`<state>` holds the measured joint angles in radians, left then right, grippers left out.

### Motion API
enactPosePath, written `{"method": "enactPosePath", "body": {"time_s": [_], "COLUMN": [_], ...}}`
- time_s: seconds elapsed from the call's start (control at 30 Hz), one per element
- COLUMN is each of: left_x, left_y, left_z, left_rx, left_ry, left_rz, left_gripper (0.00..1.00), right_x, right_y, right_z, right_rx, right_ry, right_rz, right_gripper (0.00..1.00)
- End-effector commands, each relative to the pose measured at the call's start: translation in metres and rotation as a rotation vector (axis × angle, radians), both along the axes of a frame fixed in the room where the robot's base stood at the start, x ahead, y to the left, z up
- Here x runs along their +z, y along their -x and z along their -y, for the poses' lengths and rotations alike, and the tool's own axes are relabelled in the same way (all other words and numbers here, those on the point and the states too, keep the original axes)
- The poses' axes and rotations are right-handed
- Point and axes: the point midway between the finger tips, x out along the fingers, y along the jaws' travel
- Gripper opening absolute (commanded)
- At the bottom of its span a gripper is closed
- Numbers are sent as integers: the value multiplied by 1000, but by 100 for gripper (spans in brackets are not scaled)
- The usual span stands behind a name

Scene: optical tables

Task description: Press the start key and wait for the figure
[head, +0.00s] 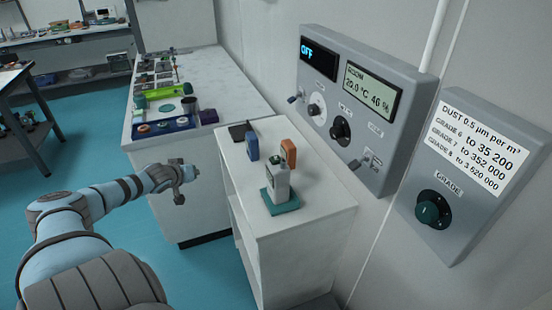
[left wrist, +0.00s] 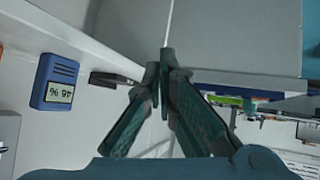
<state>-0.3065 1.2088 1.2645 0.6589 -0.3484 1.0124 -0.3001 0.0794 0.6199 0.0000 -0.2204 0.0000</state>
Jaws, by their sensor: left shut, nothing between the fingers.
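A grey handheld device (head: 277,184) stands upright on a teal base (head: 280,203) on the small white cabinet. I cannot make out a start key or a figure on it. My left gripper (head: 184,177) is shut and empty, left of the cabinet and apart from everything on it. In the left wrist view its fingers (left wrist: 164,72) meet at the tips. A blue device (head: 252,146) stands behind the grey one; in the left wrist view a blue device (left wrist: 55,82) shows an upside-down 46 %. My right gripper is out of view.
An orange device (head: 288,152) and a dark flat item (head: 239,131) share the cabinet top (head: 315,190). A long bench (head: 228,97) holds several items behind.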

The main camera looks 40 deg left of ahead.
Motion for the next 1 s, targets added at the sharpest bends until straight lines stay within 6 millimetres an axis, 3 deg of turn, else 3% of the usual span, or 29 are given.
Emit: {"method": "enactPosePath", "body": {"time_s": [0.03, 0.17, 0.4, 0.5, 0.6, 0.63, 0.67, 0.7, 0.73, 0.83, 1.0], "left_x": [25, 87, 191, 213, 272, 289, 268, 255, 254, 255, 255], "left_y": [-15, -51, -101, -101, -94, -94, -112, -120, -121, -116, -113], "left_z": [2, 18, 81, 107, 102, 112, 169, 208, 221, 240, 246], "left_rx": [-5, -12, -37, 5, 36, 18, -9, -4, 4, 33, 49], "left_ry": [10, 68, 206, 255, 133, 99, 291, 380, 403, 428, 437], "left_rz": [31, 111, 192, 169, 217, 232, 172, 122, 105, 80, 72], "left_gripper": [0, 0, 0, 0, 0, 0, 0, 0, 0, 0, 0], "right_x": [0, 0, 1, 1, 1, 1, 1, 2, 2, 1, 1], "right_y": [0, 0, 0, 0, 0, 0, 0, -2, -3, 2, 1], "right_z": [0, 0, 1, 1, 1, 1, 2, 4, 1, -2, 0], "right_rx": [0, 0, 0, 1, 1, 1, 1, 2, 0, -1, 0], "right_ry": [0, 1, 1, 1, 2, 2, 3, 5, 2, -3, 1], "right_rz": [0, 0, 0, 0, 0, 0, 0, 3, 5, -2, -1], "right_gripper": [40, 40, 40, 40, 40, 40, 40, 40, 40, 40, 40]}}
